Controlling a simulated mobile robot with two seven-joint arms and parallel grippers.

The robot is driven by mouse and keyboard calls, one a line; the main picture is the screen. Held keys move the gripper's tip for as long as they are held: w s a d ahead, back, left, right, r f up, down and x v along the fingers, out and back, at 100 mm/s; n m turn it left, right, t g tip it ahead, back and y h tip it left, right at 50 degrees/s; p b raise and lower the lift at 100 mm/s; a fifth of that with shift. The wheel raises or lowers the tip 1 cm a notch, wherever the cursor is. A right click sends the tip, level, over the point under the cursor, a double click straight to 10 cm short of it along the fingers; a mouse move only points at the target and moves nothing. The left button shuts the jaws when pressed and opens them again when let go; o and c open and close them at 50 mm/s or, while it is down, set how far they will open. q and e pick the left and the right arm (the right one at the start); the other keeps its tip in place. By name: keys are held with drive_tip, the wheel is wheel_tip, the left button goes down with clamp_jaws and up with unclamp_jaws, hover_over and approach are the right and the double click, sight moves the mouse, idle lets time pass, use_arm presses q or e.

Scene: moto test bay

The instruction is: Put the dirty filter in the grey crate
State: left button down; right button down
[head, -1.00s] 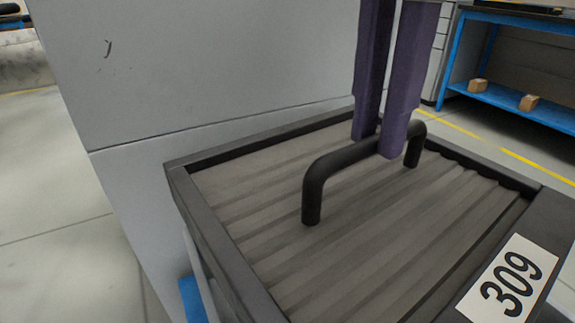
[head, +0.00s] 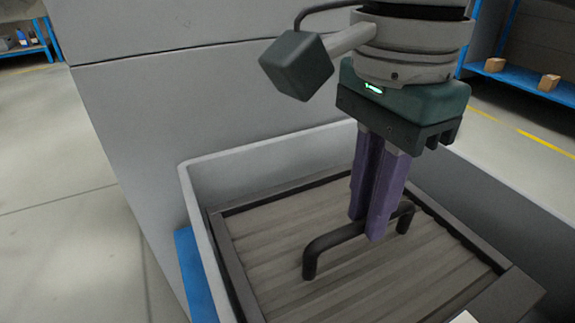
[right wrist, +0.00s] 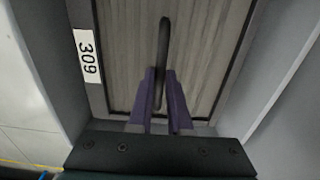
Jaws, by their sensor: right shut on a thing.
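The dirty filter (head: 265,240) is a square dark-framed panel with grey-brown pleats and a black bar handle (head: 332,239). It sits within the walls of the grey crate (head: 270,165). Whether it rests on the crate floor is hidden. My right gripper (head: 368,225) points down from above, its purple fingers shut on the handle. In the right wrist view the handle runs between the fingers (right wrist: 160,100), and the filter's white label (right wrist: 88,57) reads 309. My left gripper is not in view.
A large grey panel (head: 140,110) stands directly behind the crate. A blue shelf (head: 515,80) with small wooden blocks (head: 549,82) is at the back right. The floor (head: 60,190) at left is open.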

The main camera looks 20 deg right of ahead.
sight(359, 248)
wheel_tip(359, 248, down, 4)
drive_tip(key=shift+r+b, duration=0.1)
drive_tip(key=shift+b, duration=0.7)
drive_tip(key=shift+f, duration=0.35)
drive_tip(key=shift+f, duration=0.1)
drive_tip(key=c, duration=0.8)
unclamp_jaws()
drive_tip(key=shift+c, duration=0.2)
